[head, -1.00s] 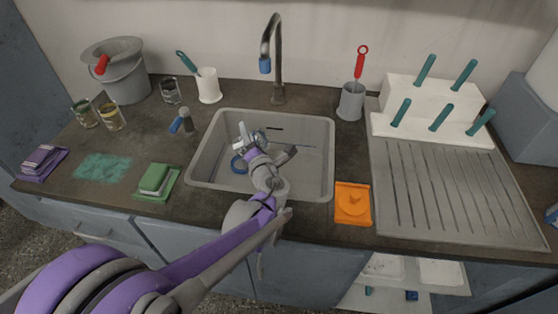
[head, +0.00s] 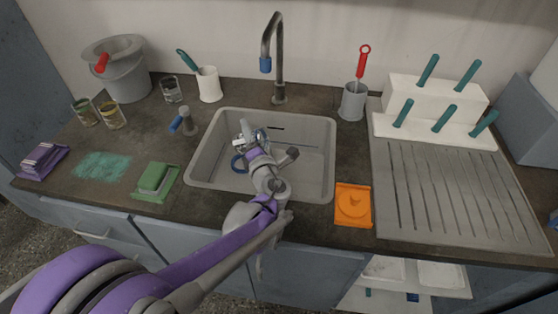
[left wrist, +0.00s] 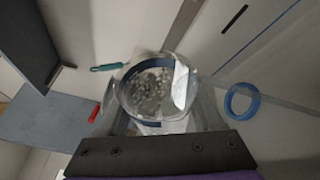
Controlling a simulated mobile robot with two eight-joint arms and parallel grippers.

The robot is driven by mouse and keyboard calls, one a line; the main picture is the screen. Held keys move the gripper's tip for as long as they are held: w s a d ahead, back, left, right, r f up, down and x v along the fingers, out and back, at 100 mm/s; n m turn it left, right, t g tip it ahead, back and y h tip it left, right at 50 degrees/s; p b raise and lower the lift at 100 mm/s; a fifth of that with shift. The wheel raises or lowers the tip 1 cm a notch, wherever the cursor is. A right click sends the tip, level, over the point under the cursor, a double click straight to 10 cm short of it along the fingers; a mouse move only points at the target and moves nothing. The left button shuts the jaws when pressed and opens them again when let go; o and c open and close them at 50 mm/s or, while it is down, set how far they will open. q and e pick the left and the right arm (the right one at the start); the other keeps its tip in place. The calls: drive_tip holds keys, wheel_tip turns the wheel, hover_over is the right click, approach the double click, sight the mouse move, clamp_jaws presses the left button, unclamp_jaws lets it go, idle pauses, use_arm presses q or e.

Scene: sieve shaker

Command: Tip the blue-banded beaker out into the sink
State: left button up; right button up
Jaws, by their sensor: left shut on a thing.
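My left gripper (head: 250,143) is shut on a clear glass beaker (head: 261,135) above the sink (head: 314,165). In the left wrist view the beaker (left wrist: 152,88) sits between the fingers, with a dark blue band around it. Its round end faces that camera, and grey speckles show inside. Whether these are liquid, bubbles or solids, I cannot tell. Its exact tilt is unclear in the head view, where the gripper covers much of it. No stream shows. My right gripper is not in view.
The blue-tipped tap (head: 279,60) rises behind. An orange item (head: 353,205) lies right of the sink, a green sponge (head: 154,180) left. Glass beakers (head: 111,115) stand farther left.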

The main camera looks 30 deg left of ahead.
use_arm(q)
drive_tip(key=shift+r+m+y, duration=0.3)
drive_tip(key=shift+m+y, duration=0.1)
drive_tip(key=shift+m, duration=0.2)
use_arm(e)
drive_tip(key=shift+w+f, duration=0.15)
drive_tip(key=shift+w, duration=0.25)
